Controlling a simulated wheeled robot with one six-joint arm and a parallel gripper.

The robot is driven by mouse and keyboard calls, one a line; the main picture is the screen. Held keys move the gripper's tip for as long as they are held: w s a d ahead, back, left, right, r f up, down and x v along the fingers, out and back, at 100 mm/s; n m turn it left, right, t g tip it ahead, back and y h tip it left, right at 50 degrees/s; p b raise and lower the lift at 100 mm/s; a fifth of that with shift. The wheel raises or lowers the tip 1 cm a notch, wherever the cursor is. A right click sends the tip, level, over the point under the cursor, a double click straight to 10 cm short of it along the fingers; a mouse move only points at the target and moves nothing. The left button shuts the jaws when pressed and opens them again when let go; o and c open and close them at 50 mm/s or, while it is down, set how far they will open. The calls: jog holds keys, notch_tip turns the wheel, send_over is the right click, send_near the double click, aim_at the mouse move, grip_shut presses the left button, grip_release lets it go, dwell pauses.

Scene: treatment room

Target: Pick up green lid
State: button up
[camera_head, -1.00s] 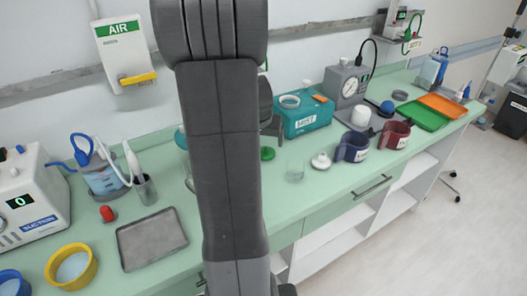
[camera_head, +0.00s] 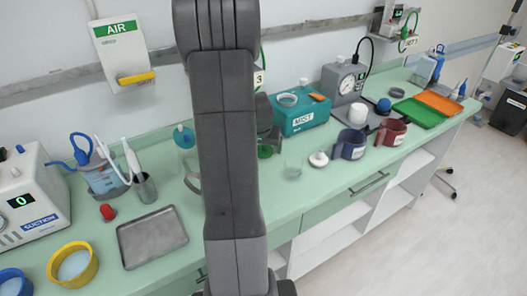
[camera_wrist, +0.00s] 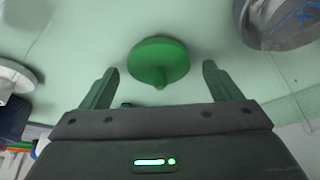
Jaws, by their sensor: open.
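The green lid (camera_wrist: 158,62) is a round disc with a small knob, lying on the pale green counter. In the wrist view it sits between and just beyond the two fingertips of my gripper (camera_wrist: 160,85), which is open and empty. The lid is apart from both fingers. In the head view the lid (camera_head: 265,152) shows only partly, beside my dark arm, which hides much of that area. My gripper (camera_head: 268,132) is partly hidden behind the arm there, close to the lid.
A teal MIST box (camera_head: 303,118) stands behind the lid. A clear beaker (camera_head: 293,166) and a white lid (camera_head: 318,159) are to its right, with blue (camera_head: 350,145) and maroon (camera_head: 391,132) mugs beyond. A grey tray (camera_head: 152,238) lies left on the counter.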

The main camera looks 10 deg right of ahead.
jog(key=c, duration=1)
jog(key=shift+c, duration=0.2)
